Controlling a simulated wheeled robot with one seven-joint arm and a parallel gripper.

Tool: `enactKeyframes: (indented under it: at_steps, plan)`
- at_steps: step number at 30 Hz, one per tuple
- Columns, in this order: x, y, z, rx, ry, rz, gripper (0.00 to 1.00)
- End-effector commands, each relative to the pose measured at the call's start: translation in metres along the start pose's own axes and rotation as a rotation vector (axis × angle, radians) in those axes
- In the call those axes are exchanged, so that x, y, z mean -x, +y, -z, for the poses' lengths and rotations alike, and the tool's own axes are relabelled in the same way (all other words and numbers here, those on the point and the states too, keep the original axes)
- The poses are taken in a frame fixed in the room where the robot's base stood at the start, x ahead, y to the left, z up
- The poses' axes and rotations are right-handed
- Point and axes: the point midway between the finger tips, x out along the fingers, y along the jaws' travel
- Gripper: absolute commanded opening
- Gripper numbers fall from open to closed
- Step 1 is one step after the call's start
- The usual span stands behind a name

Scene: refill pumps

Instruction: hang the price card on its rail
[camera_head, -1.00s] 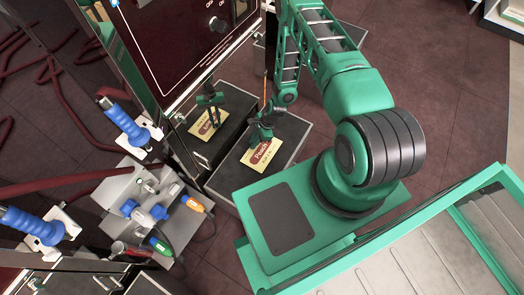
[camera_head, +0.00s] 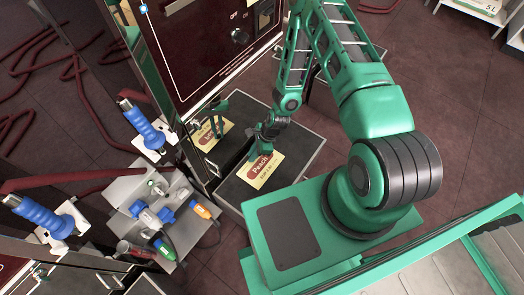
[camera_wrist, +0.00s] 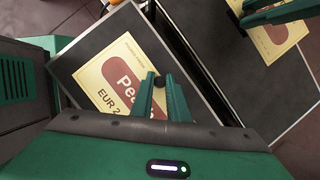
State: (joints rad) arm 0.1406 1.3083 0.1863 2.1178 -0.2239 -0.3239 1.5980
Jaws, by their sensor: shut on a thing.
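The price card (camera_head: 258,177) is pale yellow with a red oval reading "Peach" and is held over a dark-topped box. In the wrist view the card (camera_wrist: 110,73) lies tilted beyond the fingers, its lower part covered by them. My gripper (camera_head: 263,148) is shut on the card's edge; its two green fingers (camera_wrist: 162,82) are close together at the card. I cannot tell if the card touches the box. The card's rail cannot be made out for certain in either view.
The dark box top (camera_head: 299,144) has free room right of the card. A glossy dark red cabinet (camera_head: 200,60) stands close behind and mirrors card and gripper. A grey stand (camera_head: 130,195) with coloured connectors, and blue-handled nozzles (camera_head: 143,124), are at left.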

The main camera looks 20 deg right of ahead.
Motion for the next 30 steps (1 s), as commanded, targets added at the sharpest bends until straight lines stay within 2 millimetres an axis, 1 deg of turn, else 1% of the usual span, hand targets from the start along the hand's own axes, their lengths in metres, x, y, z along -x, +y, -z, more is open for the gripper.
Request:
enactKeyframes:
  at_steps: [1, 3, 9, 30]
  plan:
    - [0.003, 0.005, -0.009, 0.002, -0.001, -0.001, 0.00]
    - [0.004, 0.010, -0.018, 0.003, 0.000, 0.000, 0.00]
    - [0.010, 0.018, -0.033, 0.000, 0.000, 0.001, 0.00]
    - [0.043, 0.020, -0.049, -0.001, -0.001, 0.001, 0.00]
